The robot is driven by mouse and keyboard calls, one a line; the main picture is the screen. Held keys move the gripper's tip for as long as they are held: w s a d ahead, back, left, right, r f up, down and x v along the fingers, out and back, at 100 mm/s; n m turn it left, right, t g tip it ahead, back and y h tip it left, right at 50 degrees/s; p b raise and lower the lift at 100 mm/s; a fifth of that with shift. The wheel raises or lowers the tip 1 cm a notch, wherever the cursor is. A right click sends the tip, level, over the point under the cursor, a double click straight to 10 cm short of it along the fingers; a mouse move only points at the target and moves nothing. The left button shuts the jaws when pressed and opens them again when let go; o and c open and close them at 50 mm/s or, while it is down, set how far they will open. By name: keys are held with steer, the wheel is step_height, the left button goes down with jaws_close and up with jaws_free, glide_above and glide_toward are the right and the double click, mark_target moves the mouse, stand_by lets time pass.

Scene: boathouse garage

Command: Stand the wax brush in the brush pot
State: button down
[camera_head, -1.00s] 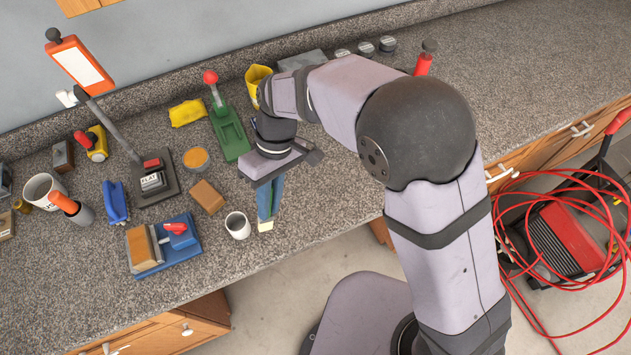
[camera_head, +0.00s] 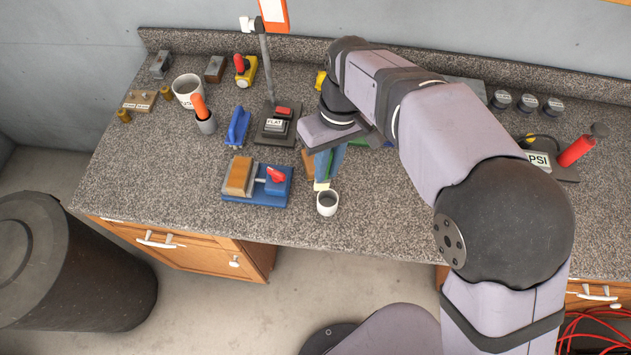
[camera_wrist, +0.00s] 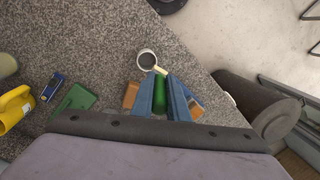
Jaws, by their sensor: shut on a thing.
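The wax brush has a green handle (camera_wrist: 160,96) and a cream tip (camera_head: 321,185). My gripper (camera_head: 324,168) has blue fingers shut on its handle, tip downward. The small white brush pot (camera_head: 327,204), dark inside, stands upright near the counter's front edge. In the head view the tip shows just behind and above the pot's rim. In the wrist view the tip overlaps the lower right rim of the pot (camera_wrist: 147,59). I cannot tell the height gap or whether they touch. Most of the handle is hidden by the fingers in the head view.
Left of the pot lies a blue base with a wooden block (camera_head: 257,194). A brown block (camera_head: 308,164) sits behind the fingers.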

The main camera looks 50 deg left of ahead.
mark_target(330, 180)
steer(key=shift+w+d+m+t, duration=0.1)
steer(key=shift+w+m+t, duration=0.25)
steer(key=shift+m, duration=0.45)
steer(key=shift+m+t, duration=0.45)
steer(key=shift+m, duration=0.25)
steer(key=shift+w+f, duration=0.1)
steer(key=shift+f, duration=0.05)
step_height(330, 180, down, 6)
steer(key=b, duration=0.5)
steer(key=shift+b, duration=0.4)
steer(key=shift+f+b, duration=1.3)
steer(key=shift+f, duration=1.05)
